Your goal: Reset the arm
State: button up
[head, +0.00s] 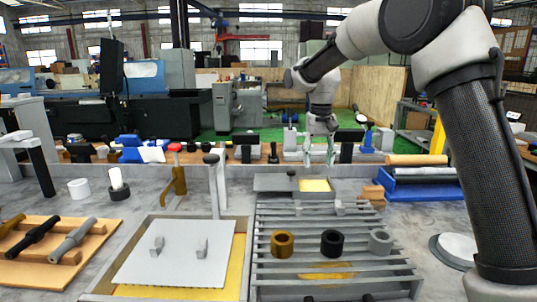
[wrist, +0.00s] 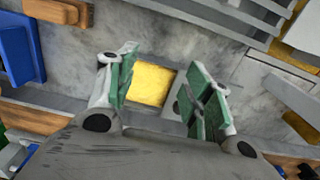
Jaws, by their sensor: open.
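My gripper (head: 319,158) hangs pointing down above the back of the grey bench, over the area of a yellow plate (head: 314,185). In the wrist view my gripper (wrist: 165,88) shows two green-padded fingers spread wide apart, with nothing between them. The yellow plate also shows in the wrist view (wrist: 152,84), below and beyond the gap between the fingers. My arm reaches in from the right of the head view, bent high over the bench.
A slatted grey rack (head: 334,270) holds a brass ring (head: 282,243), a black ring (head: 332,243) and a grey ring (head: 380,242). A white plate (head: 170,268) lies left of it. A wooden board (head: 88,268) bears shafts. A blue tray (head: 425,189) stands right.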

jog(key=s+d+r+t, duration=0.1)
jog(key=s+d, duration=0.6)
jog(key=s, duration=0.5)
jog(key=s+d+r+t, duration=0.2)
jog(key=s+d, duration=0.5)
jog(key=s, duration=0.4)
jog(key=s+d+r+t, duration=0.1)
jog(key=s+d, duration=0.6)
jog(key=s, duration=0.5)
jog(key=shift+s+r+t, duration=0.3)
jog(key=shift+s, duration=0.05)
